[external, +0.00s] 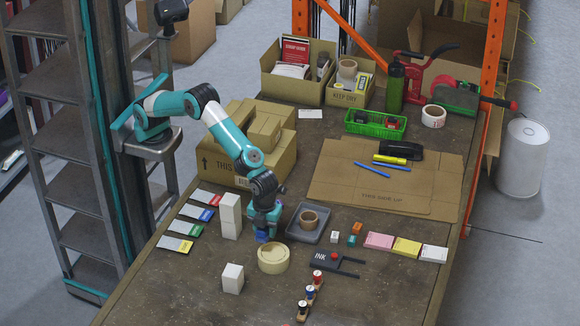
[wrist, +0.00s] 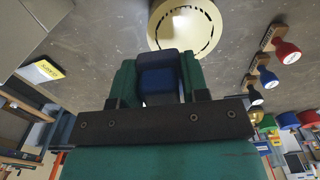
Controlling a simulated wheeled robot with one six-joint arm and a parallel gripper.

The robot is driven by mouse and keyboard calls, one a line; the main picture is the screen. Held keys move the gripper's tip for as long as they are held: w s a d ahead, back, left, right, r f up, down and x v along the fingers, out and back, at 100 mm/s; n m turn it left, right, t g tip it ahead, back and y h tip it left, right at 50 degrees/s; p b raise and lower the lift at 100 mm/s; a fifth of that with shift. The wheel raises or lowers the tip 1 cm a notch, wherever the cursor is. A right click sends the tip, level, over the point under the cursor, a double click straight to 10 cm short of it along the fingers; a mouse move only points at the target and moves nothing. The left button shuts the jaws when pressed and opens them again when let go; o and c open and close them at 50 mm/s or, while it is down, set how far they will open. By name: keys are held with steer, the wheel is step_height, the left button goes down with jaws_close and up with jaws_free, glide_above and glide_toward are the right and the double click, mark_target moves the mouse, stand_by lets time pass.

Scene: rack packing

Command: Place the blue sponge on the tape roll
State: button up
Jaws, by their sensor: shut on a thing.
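My gripper (external: 264,232) is shut on the blue sponge (external: 263,238), and the sponge also shows between the green fingers in the wrist view (wrist: 158,75). The cream tape roll (external: 273,258) lies flat on the table, just in front of my gripper in the external view. In the wrist view the tape roll (wrist: 187,28) is at the top, beyond the sponge and a little to the right. Its top looks empty. The gap between sponge and table or roll is hard to judge.
A grey tray (external: 292,233) with a brown roll stands right of my gripper. A tall white box (external: 230,216) stands at left, a smaller white box (external: 232,279) in front. The ink pad (external: 322,262) and several stamps (external: 311,291) are to the right. The front right is clear.

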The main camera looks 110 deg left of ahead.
mark_target(266, 248)
steer(key=shift+f, duration=2.7)
steer(key=shift+f, duration=0.1)
steer(key=shift+f, duration=0.15)
steer(key=o, duration=0.9)
steer(key=shift+r, duration=0.2)
